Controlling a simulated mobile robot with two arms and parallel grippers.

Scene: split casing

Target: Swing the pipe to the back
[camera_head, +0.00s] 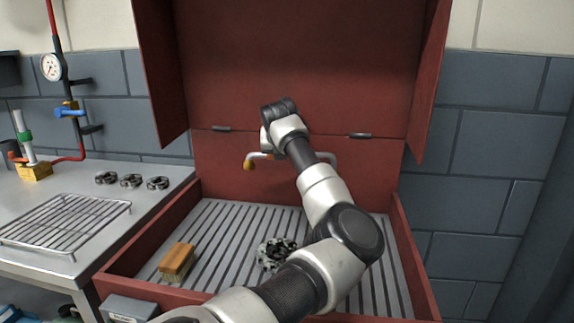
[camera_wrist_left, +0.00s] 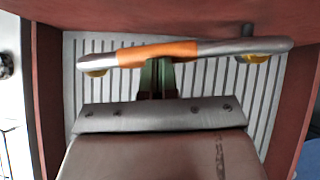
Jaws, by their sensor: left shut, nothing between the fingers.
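The pipe (camera_head: 257,155) is a silvery spout near the back wall of the red washer, with a brass tip at its left end. Its middle is hidden behind my left arm in the head view. In the left wrist view the pipe (camera_wrist_left: 215,48) runs across the top, with an orange band (camera_wrist_left: 160,52) around its middle and brass-coloured ends. My left gripper (camera_wrist_left: 157,74) is shut and empty, its fingertips right by the orange band. I cannot tell whether they touch it. In the head view the fingers are mostly hidden behind the wrist. My right gripper is not in view.
The washer's red lid (camera_head: 295,60) stands open behind. On the slatted floor (camera_head: 225,225) lie a wooden brush (camera_head: 177,261) and a dark metal part (camera_head: 274,253). A bench at the left holds a wire rack (camera_head: 65,222) and several black rings (camera_head: 131,181).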

